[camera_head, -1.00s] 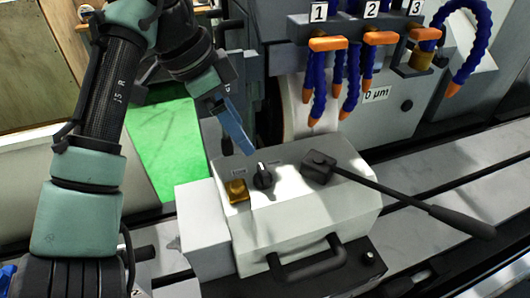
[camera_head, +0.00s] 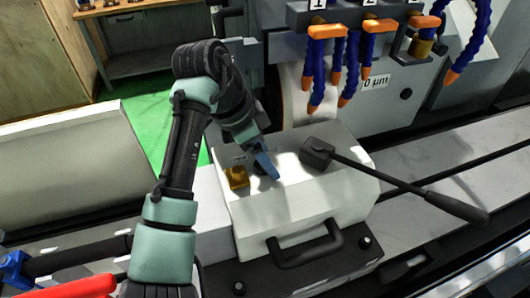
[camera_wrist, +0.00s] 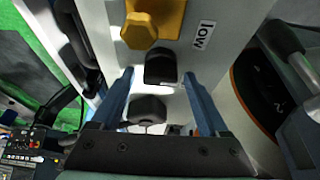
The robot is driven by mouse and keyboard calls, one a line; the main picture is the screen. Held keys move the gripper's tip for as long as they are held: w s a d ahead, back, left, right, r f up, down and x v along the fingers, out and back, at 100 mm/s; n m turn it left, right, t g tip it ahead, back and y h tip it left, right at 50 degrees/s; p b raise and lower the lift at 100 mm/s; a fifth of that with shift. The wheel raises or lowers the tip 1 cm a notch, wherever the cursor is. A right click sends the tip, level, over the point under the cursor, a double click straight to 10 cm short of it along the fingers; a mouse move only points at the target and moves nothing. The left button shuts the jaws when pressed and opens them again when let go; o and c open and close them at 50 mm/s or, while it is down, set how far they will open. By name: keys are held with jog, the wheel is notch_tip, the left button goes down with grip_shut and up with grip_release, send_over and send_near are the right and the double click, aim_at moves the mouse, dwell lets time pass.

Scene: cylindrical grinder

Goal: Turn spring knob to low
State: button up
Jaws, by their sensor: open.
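The black spring knob (camera_wrist: 160,67) shows in the wrist view, between the tips of the two blue fingers and touching neither visibly. A "low" label (camera_wrist: 204,35) lies beside it on the white housing. In the head view my gripper (camera_head: 266,166) is at the housing's top (camera_head: 285,200), right of the brass-coloured knob (camera_head: 237,177), and hides most of the black knob. My gripper also shows in the wrist view (camera_wrist: 159,76), open with a finger on each side. I cannot tell how deep the knob sits between the fingers.
A black lever (camera_head: 400,185) with a square hub (camera_head: 317,153) stands right of my gripper. Blue hoses with orange nozzles (camera_head: 317,107) hang behind the housing. A black handle (camera_head: 305,247) is on its front.

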grip_shut()
jog(key=shift+r+n+p, duration=0.1)
jog(key=shift+n+p, duration=0.2)
jog(key=shift+n, duration=0.1)
jog(key=n+p, duration=0.1)
jog(key=n+t+p, duration=0.1)
jog(key=n, duration=0.1)
jog(key=shift+r+n+t+y, duration=0.1)
jog(key=shift+n+t+y, duration=0.2)
jog(key=n+y+p, duration=0.1)
jog(key=n+p, duration=0.1)
jog(key=n, duration=0.1)
jog(key=shift+t+p, duration=0.35)
jog(key=shift+t, duration=0.05)
jog(key=shift+w+a+n+y+p, duration=0.15)
jog(key=shift+n+y+p, duration=0.25)
jog(key=shift+n+p, duration=0.65)
jog(key=shift+n+b, duration=0.3)
jog(key=shift+n, duration=0.05)
